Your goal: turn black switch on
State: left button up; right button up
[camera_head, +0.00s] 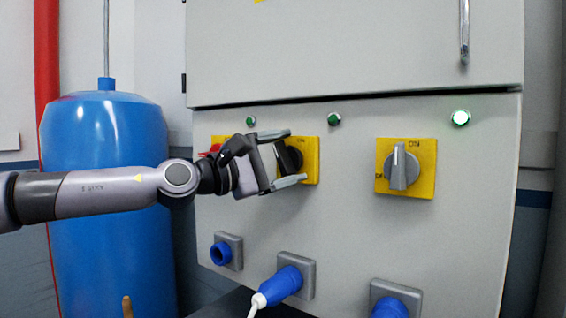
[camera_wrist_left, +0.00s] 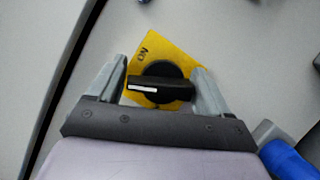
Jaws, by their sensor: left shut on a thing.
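The black switch (camera_head: 289,156) sits on a yellow plate (camera_head: 312,160) in the middle of the grey cabinet's front. My left gripper (camera_head: 297,157) comes in from the left and is shut on the black switch, one finger above it and one below. In the left wrist view the black switch (camera_wrist_left: 160,86) lies between the two fingers (camera_wrist_left: 160,90), its handle with a white line spanning the gap. The "ON" mark on its plate shows at the upper left there. The right gripper is not in view.
Another switch with a red part (camera_head: 214,150) is partly hidden behind my gripper. Blue sockets (camera_head: 220,252) line the cabinet below. A blue tank (camera_head: 105,240) stands left.

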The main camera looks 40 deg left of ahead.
pick_arm(q)
jog(key=m+g+b, duration=0.1)
jog(key=m, duration=0.1)
jog(key=m+b, duration=0.1)
jog(key=m, duration=0.1)
jog(key=shift+d+f+m+g, duration=0.15)
jog(key=shift+m+g, duration=0.25)
dwell(0.4)
jog(key=o, duration=1)
jog(key=shift+c, duration=0.2)
jog(key=shift+s, duration=0.15)
jog(key=shift+b+v, duration=0.6)
jog(key=shift+v, duration=0.4)
jog(key=b+v, duration=0.2)
jog(key=v, duration=0.3)
